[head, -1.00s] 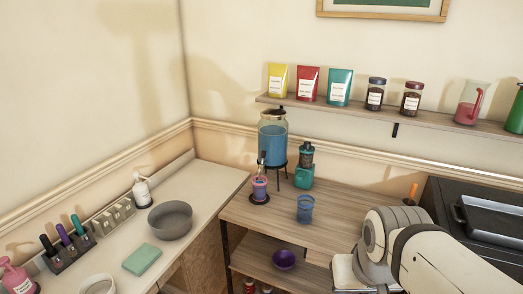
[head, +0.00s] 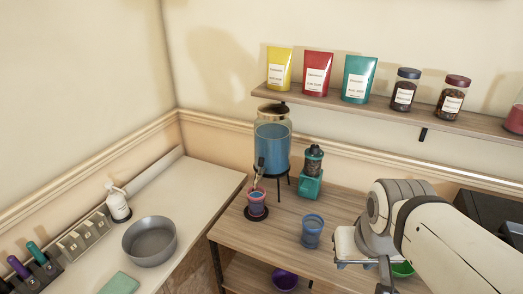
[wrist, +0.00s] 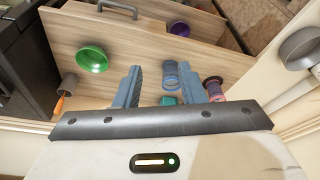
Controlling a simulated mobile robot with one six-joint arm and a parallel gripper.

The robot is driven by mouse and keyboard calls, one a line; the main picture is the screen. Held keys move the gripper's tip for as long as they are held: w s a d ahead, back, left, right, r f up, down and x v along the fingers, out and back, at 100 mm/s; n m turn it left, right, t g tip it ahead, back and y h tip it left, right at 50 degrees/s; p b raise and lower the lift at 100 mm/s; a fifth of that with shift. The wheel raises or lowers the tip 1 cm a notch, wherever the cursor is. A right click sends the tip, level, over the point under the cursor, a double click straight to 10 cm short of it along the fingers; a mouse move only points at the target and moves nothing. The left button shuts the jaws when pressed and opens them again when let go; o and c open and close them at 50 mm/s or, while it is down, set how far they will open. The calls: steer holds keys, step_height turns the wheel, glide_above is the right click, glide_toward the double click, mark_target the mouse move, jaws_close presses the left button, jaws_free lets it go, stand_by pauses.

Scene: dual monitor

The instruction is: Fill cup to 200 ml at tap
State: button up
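A glass dispenser (head: 272,145) of blue liquid stands on a dark stand at the back of the wooden counter, its tap (head: 260,165) at the front. A pink cup (head: 257,207) stands upright under the tap on a dark round base; it also shows in the wrist view (wrist: 213,82). A translucent blue cup (head: 311,234) stands upright on the counter, right of and nearer than the pink cup. My gripper (wrist: 163,68) is open and empty, with the blue cup (wrist: 170,76) beyond its fingers in the wrist view. The pink cup's fill level cannot be read.
A teal grinder (head: 311,178) stands right of the dispenser. A green bowl (head: 402,269) sits partly behind my arm; a purple bowl (head: 285,279) is lower down. A shelf (head: 470,127) with pouches and jars runs above. A grey basin (head: 150,241) stands on the white counter.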

mark_target(260, 162)
steer(key=shift+o, duration=0.5)
steer(key=shift+d, duration=0.1)
steer(key=w+d+f+n+h+b, duration=0.2)
steer(key=w+f+n+h+b, duration=0.1)
steer(key=w+n+b, duration=0.15)
steer(key=w+d+f+n+h+b, duration=0.2)
steer(key=w+n+b, duration=0.2)
steer(key=w, duration=0.2)
steer(key=w+a+f+n+t+h+b, duration=0.1)
steer(key=w+a+n+t+h+b, duration=0.2)
steer(key=w, duration=0.4)
steer(key=w+a+f+n+t+b, duration=0.1)
steer(key=w+f+n+t+b, duration=0.15)
steer(key=w+n, duration=0.4)
steer(key=w+a+f+n+t+y+b, duration=0.2)
steer(key=w+a+n+t+b, duration=0.2)
steer(key=w+a+n, duration=0.6)
steer(key=w+a+f+n+t+y+b, duration=0.2)
steer(key=w+a+n+t+b, duration=0.3)
steer(key=a, duration=0.8)
steer(key=p+x, duration=0.2)
steer(key=x, duration=0.5)
steer(key=shift+w, duration=0.25)
steer(key=shift+c, duration=0.2)
